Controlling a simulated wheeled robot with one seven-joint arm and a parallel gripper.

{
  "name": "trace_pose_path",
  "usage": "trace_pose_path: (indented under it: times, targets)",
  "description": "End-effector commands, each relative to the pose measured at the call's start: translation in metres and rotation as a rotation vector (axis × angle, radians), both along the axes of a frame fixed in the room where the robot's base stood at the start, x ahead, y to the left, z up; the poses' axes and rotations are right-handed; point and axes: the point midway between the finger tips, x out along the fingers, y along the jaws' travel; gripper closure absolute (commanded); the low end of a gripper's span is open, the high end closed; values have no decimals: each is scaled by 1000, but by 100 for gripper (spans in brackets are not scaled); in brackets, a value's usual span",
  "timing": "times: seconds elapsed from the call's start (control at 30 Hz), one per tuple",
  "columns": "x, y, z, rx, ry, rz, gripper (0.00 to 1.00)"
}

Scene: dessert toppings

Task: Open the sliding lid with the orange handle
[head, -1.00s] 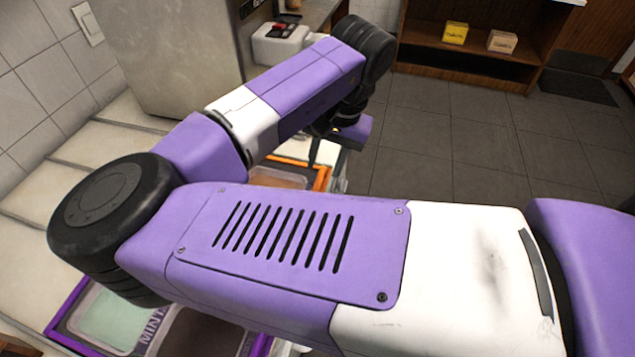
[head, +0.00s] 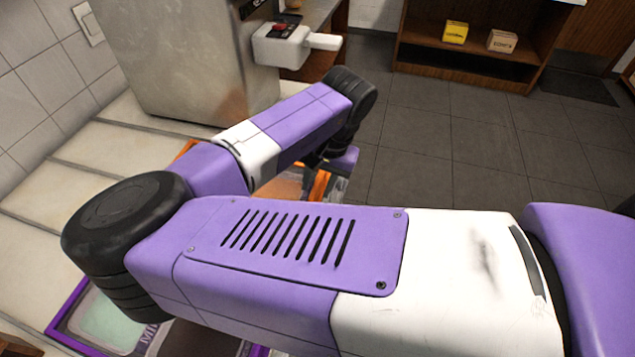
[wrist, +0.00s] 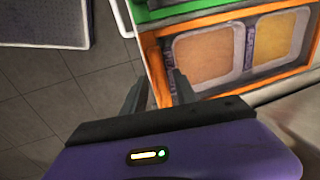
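In the wrist view, an orange-framed lid (wrist: 151,50) with clear panes over tan and yellow toppings fills the upper right. Its orange edge runs down to between the fingers of my gripper (wrist: 160,90). The fingers are apart, one on each side of that orange edge; I cannot tell if they touch it. I cannot make out a separate orange handle. In the head view, part of the orange frame (head: 320,186) shows beyond my forearm, which hides most of the lid and my fingers.
A green-framed section (wrist: 190,12) adjoins the orange one. A purple-framed topping case (head: 62,318) is at the lower left. A steel machine (head: 180,70) stands at the back left, with a white device (head: 285,45) beside it. Open floor (head: 455,140) lies to the right.

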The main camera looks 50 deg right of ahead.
Motion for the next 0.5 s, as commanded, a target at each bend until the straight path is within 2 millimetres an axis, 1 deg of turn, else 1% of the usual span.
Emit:
trace_pose_path:
  times: [0.03, 0.13, 0.17, 0.5]
  targets:
    - [0, 0, 0, 0, 0, 0, 77]
    - [0, 0, 0, 0, 0, 0, 96]
    - [0, 0, 0, 0, 0, 0, 100]
    - [0, 0, 0, 0, 1, 0, 100]
